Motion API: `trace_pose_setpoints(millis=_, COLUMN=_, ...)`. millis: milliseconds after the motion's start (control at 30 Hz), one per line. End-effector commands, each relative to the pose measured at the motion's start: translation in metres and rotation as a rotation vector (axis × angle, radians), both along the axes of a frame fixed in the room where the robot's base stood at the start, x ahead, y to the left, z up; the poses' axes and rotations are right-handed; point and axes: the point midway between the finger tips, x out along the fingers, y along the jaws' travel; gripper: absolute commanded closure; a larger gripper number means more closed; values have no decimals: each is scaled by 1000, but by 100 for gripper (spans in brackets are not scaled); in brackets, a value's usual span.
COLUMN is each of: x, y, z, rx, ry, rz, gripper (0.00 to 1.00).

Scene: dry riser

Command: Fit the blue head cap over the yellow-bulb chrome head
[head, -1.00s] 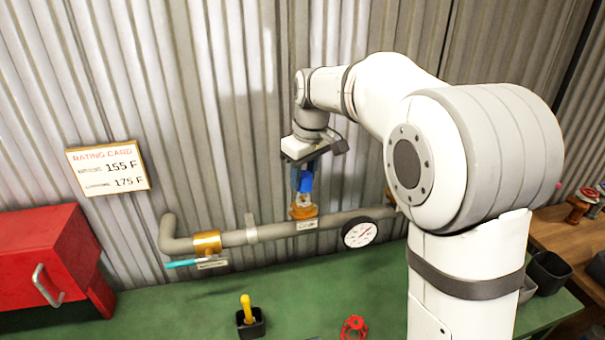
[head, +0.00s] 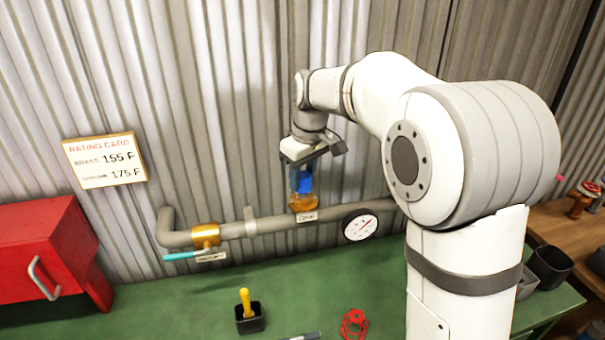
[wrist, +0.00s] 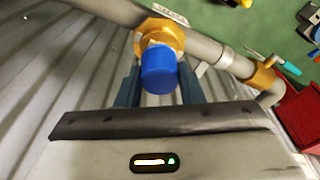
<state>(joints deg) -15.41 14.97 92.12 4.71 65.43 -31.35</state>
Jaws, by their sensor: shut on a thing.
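The blue head cap (wrist: 158,72) is between the fingers of my gripper (wrist: 160,88), which is shut on it. In the head view the cap (head: 305,184) is right above the brass fitting (head: 303,203) on the grey pipe. In the wrist view the cap stands in line with the brass fitting (wrist: 163,35), with a pale collar showing between them. The chrome head and its yellow bulb are not visible; the cap and fitting cover that spot. I cannot tell how far the cap sits over the head.
The grey pipe (head: 272,226) runs along the corrugated wall with a gauge (head: 361,225) and a teal-handled valve (head: 207,238). A rating card (head: 105,160) hangs on the wall. A red box (head: 45,262), a black cup (head: 250,320) with a yellow tool and a red handwheel (head: 353,323) are on the green bench.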

Motion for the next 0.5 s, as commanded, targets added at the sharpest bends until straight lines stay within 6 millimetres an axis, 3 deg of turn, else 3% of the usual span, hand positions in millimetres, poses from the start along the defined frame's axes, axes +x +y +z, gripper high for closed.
trace_pose_setpoints(millis=433, x=0, y=0, z=-12, rx=0, ry=0, rz=0, gripper=90)
trace_pose_setpoints(millis=467, x=0, y=0, z=-12, rx=0, ry=0, rz=0, gripper=65)
trace_pose_setpoints(millis=500, x=0, y=0, z=-11, rx=0, ry=0, rz=0, gripper=62)
